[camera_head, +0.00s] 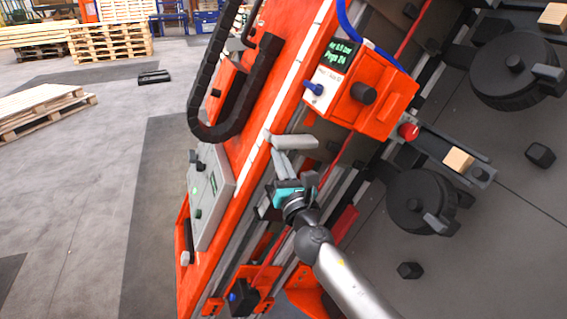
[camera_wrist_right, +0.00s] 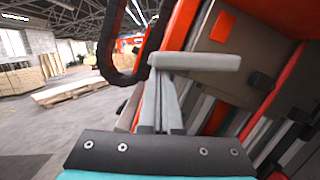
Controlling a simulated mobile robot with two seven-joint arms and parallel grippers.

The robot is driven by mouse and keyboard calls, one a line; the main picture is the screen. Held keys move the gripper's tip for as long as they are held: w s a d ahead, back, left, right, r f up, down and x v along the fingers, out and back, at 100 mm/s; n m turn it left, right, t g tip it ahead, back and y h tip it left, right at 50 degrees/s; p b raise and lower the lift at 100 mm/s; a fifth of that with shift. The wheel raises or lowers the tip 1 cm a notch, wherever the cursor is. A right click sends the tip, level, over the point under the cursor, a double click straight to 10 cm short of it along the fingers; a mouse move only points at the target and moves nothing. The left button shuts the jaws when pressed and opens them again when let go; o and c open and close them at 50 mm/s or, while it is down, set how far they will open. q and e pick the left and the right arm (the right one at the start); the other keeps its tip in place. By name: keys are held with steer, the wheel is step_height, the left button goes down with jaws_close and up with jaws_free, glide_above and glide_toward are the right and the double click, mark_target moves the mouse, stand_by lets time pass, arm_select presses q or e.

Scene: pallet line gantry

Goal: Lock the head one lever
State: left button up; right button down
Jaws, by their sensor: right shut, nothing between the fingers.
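A light grey bar (camera_head: 297,142) sits at the tips of my right gripper (camera_head: 278,155), in front of the orange gantry beam. It could be the lever, but no label on it is readable. In the right wrist view the bar (camera_wrist_right: 195,62) lies across the far end of my fingers (camera_wrist_right: 160,85) and extends right. The fingers are shut with nothing between them. They appear at or very near the bar; contact is unclear. Two dark round units (camera_head: 515,70) with grip-like arms stand at right, the lower one (camera_head: 420,200) nearer. My left gripper is out of view.
An orange box (camera_head: 365,90) with a small display, blue knob and black knob is above right of my gripper. A red knob (camera_head: 408,131) is beside it. A grey panel (camera_head: 208,198) is to the left. A black cable chain (camera_head: 215,85) hangs above. Pallets (camera_head: 110,42) stand far left.

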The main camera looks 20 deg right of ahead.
step_height(320, 180, up, 2)
steer(key=m+h+p, duration=0.1)
steer(key=m, duration=0.2)
steer(key=shift+a+p, duration=0.1)
steer(key=shift+p, duration=0.25)
steer(key=shift+r+m+p, duration=0.35)
steer(key=shift+m+p, duration=0.05)
steer(key=shift+m, duration=0.5)
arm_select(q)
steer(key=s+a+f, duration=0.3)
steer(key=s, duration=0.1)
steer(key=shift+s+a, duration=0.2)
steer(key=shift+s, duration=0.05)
arm_select(e)
steer(key=shift+f, duration=0.15)
